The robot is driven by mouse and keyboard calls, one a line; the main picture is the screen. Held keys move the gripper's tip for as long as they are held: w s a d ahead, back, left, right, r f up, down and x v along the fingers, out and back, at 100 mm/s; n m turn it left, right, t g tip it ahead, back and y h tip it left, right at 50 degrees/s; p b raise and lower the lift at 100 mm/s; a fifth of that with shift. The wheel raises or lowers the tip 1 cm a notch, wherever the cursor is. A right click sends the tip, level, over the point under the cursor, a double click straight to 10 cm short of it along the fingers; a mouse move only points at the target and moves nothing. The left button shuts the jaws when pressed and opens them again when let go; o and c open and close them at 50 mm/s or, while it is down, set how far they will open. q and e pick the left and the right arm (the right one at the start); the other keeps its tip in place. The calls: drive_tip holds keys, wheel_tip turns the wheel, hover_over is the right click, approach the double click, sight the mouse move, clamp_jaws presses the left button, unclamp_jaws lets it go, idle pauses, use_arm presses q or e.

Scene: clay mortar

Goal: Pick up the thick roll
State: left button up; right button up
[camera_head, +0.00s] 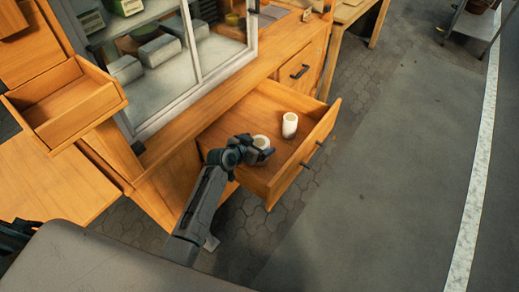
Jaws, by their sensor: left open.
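An open wooden drawer (283,178) holds two pale rolls. One roll (261,141) looks the wider of the two and sits at my left gripper (259,151), which partly hides it. The other roll (290,124) is white, stands upright and looks narrower, a little to the right and farther back. My left gripper is open over the drawer, right at the wider roll. I cannot tell whether the fingers touch it. My right gripper is not in view.
The drawer's front panel (305,158) and side walls stand around the rolls. A glass-fronted cabinet (185,50) rises behind the drawer. A small open wooden box (65,100) juts out at the left. The grey floor (400,150) on the right is clear.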

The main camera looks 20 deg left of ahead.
use_arm(q)
drive_tip(key=shift+x, duration=1.05)
drive_tip(key=c, duration=1.1)
